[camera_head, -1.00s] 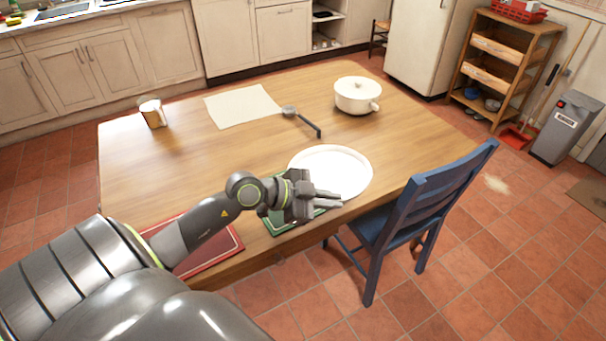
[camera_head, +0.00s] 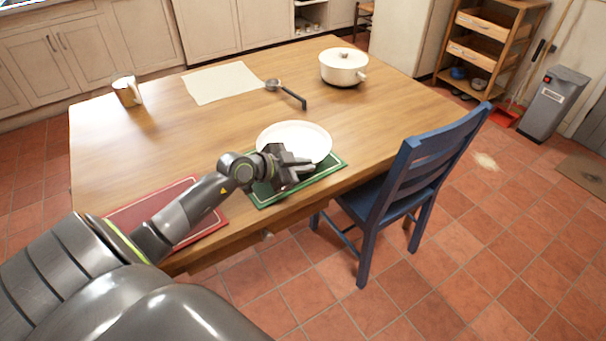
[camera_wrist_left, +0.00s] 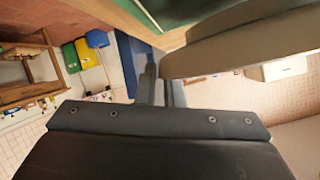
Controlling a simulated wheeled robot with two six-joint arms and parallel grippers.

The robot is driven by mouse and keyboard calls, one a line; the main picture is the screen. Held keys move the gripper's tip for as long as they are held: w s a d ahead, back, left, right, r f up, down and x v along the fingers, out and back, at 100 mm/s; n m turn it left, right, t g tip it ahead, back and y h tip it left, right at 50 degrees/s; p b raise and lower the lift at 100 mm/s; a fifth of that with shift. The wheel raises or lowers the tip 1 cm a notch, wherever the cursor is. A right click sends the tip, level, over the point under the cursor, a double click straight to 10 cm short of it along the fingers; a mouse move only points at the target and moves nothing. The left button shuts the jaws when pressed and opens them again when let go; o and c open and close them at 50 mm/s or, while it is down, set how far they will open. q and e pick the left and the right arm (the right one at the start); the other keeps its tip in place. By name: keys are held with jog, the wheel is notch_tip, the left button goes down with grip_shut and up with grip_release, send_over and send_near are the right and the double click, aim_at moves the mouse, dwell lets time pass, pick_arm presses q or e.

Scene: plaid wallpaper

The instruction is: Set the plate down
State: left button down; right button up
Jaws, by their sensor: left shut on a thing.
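The white round plate (camera_head: 294,138) is over the far part of the green placemat (camera_head: 325,169) near the table's front edge. My left gripper (camera_head: 303,166) is shut on the plate's near rim and covers part of it. In the left wrist view the plate (camera_wrist_left: 245,45) is large and pale at the upper right, with the gripper's fingers (camera_wrist_left: 162,88) at its edge. The green placemat (camera_wrist_left: 185,8) shows at the top there. I cannot tell whether the plate touches the mat. My right gripper is out of view.
A red placemat (camera_head: 160,207) lies left of the green one, partly under my arm. A white pot (camera_head: 343,68), ladle (camera_head: 285,92), cream mat (camera_head: 222,83) and mug (camera_head: 127,91) stand farther back. A blue chair (camera_head: 428,165) is at the right front edge. The table's middle is clear.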

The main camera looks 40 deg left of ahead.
pick_arm(q)
notch_tip(320, 180, down, 2)
jog(key=shift+f, duration=0.25)
jog(key=c, duration=1.5)
grip_release()
jog(key=shift+c, duration=0.2)
jog(key=p+v, duration=0.2)
jog(key=v, duration=1)
jog(key=shift+p, duration=0.3)
